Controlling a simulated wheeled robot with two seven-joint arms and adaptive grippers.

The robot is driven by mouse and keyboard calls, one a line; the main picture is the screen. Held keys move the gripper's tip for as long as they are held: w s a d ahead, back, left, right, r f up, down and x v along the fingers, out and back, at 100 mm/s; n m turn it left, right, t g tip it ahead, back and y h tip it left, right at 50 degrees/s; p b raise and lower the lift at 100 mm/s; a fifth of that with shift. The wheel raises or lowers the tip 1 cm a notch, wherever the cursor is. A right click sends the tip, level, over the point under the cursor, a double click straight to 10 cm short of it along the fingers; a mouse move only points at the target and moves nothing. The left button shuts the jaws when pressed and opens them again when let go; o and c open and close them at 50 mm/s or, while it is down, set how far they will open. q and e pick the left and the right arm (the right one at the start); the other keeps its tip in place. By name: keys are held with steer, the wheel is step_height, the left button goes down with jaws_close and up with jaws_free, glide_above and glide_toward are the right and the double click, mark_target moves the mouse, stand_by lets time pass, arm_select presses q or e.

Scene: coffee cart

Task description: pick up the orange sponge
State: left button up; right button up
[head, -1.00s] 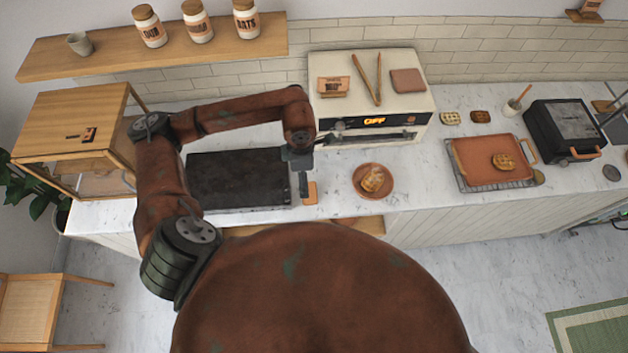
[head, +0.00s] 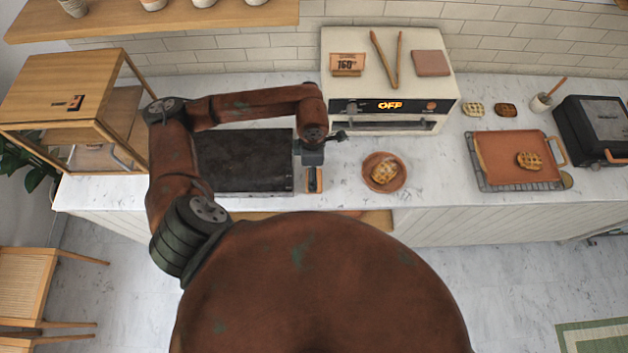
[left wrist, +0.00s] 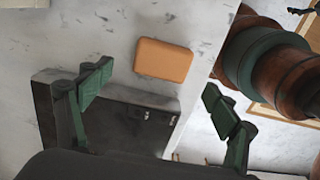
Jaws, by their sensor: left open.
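The orange sponge (left wrist: 163,60) lies flat on the marble counter. In the left wrist view it shows whole, a little beyond the space between my fingertips. In the head view only a thin part of the sponge (head: 319,181) shows, because my left gripper (head: 312,176) covers the rest from above. My left gripper (left wrist: 158,92) is open and empty, its two green-black fingers spread wide apart, with nothing between them touching. My right gripper is not in view.
A black griddle (head: 243,161) stands just left of the sponge. A plate (head: 397,181) with a waffle is to the right. The white oven (head: 350,92) stands behind, and a wooden cabinet (head: 60,88) is at the left. The counter between sponge and plate is clear.

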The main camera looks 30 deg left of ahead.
arm_select(q)
step_height(320, 180, down, 5)
steer(key=shift+s+d+f+p, duration=0.1)
steer(key=shift+s+p, duration=0.05)
steer(key=shift+p, duration=0.55)
steer(key=shift+f, duration=0.25)
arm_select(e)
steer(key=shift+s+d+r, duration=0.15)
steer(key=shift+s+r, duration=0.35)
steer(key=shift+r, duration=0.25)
arm_select(q)
steer(key=shift+c, duration=0.5)
steer(key=c, duration=0.9)
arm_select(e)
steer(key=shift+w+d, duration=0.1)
arm_select(q)
steer(key=shift+r, duration=0.15)
